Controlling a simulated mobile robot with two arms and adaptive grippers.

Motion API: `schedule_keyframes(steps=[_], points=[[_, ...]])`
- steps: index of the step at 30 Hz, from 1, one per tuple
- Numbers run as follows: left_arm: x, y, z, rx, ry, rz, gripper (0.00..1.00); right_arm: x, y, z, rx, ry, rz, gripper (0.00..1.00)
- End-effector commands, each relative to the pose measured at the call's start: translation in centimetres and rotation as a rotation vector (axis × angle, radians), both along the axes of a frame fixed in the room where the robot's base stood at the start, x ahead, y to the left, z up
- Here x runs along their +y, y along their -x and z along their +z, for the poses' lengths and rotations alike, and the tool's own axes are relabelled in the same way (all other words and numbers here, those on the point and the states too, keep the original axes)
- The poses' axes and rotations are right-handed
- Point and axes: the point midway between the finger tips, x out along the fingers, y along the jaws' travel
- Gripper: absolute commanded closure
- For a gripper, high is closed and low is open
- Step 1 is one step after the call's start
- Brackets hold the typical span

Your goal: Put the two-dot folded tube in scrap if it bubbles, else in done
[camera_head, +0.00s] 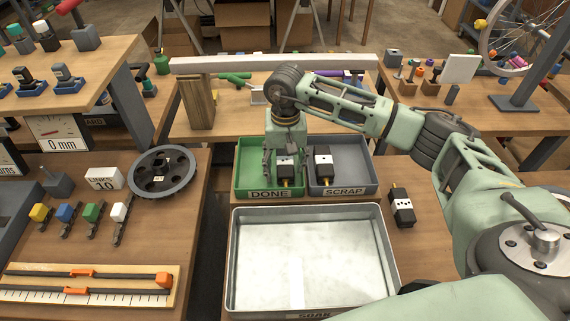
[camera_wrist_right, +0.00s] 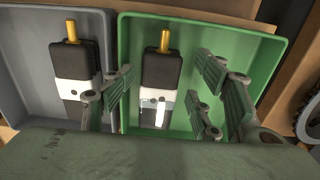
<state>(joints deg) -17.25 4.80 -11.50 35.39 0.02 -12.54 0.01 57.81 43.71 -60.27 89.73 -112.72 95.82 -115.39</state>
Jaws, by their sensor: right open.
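My right gripper (camera_head: 284,172) reaches down over the green DONE bin (camera_head: 242,165), its fingers open. In the right wrist view the open fingers (camera_wrist_right: 163,105) stand on either side of a black folded tube (camera_wrist_right: 161,68) with a white band and a brass tip. This tube lies in the DONE bin. A similar tube (camera_head: 323,162) lies in the grey SCRAP bin (camera_head: 364,165). A third black tube (camera_head: 402,207) with a dotted white band lies on the table to the right. I cannot count the dots surely. My left gripper is out of view.
A metal SOAK tray (camera_head: 237,262) stands in front of the bins; no tube lies in it. A black wheel (camera_head: 162,172), coloured valve pieces and a ruler board (camera_head: 90,285) are on the left table. A beam (camera_head: 270,62) on a wooden block stands behind the bins.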

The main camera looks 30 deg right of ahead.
Motion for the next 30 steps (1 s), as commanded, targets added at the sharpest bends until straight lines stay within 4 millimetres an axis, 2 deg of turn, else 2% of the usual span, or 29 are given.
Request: schedule_keyframes(steps=[16, 21, 30], points=[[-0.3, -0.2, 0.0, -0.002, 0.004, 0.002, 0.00, 0.1, -0.2, 10.1, -0.006, -0.001, 0.001, 0.42], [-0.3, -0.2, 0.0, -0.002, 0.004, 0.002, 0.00, 0.1, -0.1, 11.5, -0.004, -0.001, 0.001, 0.42], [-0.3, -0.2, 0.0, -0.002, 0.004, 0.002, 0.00, 0.1, -0.1, 11.8, -0.003, -0.002, 0.001, 0.42]])
